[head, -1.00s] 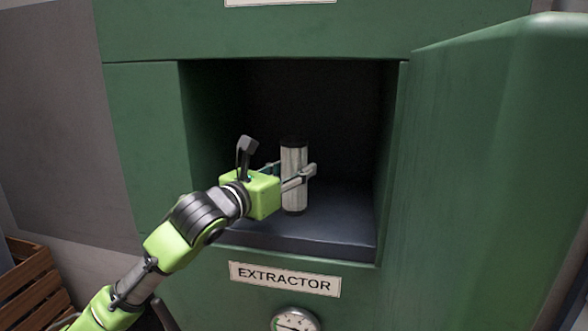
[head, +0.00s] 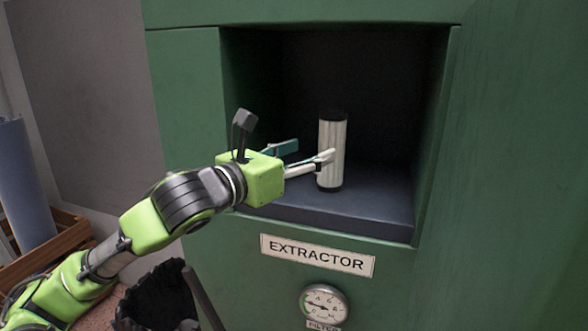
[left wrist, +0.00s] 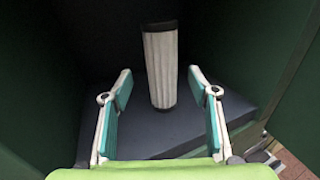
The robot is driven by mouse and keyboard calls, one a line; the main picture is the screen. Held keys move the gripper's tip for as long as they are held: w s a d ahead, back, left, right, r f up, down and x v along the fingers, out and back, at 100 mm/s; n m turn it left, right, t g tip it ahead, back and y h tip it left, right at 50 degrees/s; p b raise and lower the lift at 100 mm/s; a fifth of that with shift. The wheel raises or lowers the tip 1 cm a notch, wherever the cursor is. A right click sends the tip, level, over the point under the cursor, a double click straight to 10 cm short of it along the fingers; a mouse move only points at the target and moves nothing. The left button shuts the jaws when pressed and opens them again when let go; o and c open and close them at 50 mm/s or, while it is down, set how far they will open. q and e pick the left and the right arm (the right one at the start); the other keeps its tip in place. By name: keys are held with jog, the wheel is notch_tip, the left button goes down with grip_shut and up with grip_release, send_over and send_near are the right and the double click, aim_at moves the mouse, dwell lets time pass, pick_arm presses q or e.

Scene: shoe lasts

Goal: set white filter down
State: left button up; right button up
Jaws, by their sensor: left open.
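The white filter (head: 331,152) is a pleated cylinder with black end caps. It stands upright on the dark floor (head: 385,212) of the extractor's recess. My left gripper (head: 312,155) is open at the recess mouth, just left of the filter in the head view. In the left wrist view the filter (left wrist: 160,68) stands beyond the spread fingertips (left wrist: 160,85), with a gap on both sides and nothing held. My right gripper is not in view.
The green extractor (head: 185,100) surrounds the recess, with side walls close to the gripper. Below are an EXTRACTOR label (head: 317,256) and a round gauge (head: 324,304). A wooden crate (head: 50,245) with a blue-grey roll (head: 24,190) stands at the left. A black bin (head: 155,298) is at lower left.

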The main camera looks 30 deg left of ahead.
pick_arm(q)
jog(key=s+b, duration=0.1)
jog(key=s, duration=0.2)
jog(key=shift+s+a+b, duration=0.15)
jog(key=shift+s+b, duration=0.2)
jog(key=shift+b, duration=0.05)
